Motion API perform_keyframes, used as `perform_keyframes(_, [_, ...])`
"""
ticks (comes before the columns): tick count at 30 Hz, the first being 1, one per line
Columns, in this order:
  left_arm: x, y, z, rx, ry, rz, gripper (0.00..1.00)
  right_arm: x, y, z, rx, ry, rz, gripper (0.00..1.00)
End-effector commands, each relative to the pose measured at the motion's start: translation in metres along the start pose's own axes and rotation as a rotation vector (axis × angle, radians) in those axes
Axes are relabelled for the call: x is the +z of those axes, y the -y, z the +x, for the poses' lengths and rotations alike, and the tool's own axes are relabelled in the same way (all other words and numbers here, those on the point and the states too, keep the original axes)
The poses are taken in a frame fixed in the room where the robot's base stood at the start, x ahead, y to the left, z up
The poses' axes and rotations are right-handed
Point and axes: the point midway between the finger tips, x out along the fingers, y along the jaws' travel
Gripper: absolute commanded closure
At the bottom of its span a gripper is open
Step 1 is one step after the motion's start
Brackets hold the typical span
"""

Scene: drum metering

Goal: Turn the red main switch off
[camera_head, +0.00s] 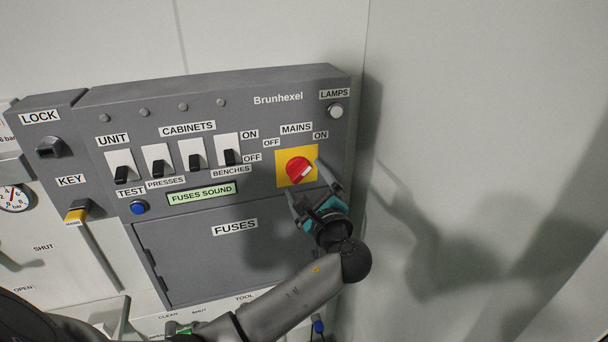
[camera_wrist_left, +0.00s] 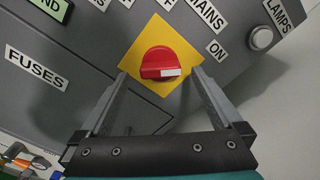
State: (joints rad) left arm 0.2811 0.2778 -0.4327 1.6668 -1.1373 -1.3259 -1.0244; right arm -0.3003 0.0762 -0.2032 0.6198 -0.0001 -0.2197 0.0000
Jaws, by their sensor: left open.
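The red main switch (camera_head: 297,167) is a round knob with a raised grip on a yellow plate (camera_head: 282,180), under the MAINS label. OFF is printed to its upper left and ON to its upper right. In the left wrist view the red switch (camera_wrist_left: 155,58) has a white mark at the right end of its grip, on the side of the ON label. My left gripper (camera_head: 304,179) is open at the switch, coming from the lower right. In the wrist view its fingertips (camera_wrist_left: 159,72) lie on either side of the knob; I cannot tell whether they touch it.
The grey panel carries several black toggle switches (camera_head: 195,160) left of the yellow plate. A white lamp button (camera_head: 336,111) is above right. The FUSES door (camera_head: 200,260) is below. A blue test button (camera_head: 138,207) and key (camera_head: 77,214) are farther left. Bare wall lies right.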

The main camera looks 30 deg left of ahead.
Motion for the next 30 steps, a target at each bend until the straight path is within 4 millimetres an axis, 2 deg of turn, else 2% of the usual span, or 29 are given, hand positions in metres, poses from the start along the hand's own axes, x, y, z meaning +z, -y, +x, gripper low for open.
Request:
perform_keyframes(6, [0.000,0.000,0.018,0.000,-0.001,0.001,0.00,0.000,-0.004,-0.003,0.006,0.000,0.002,1.00])
perform_keyframes(15, [0.000,0.000,0.020,0.000,-0.001,0.000,0.00,0.000,-0.005,-0.003,0.007,0.000,0.003,1.00])
perform_keyframes(30, [-0.001,0.000,0.019,0.000,-0.001,0.001,0.55,0.000,-0.005,-0.003,0.006,0.000,0.002,1.00])
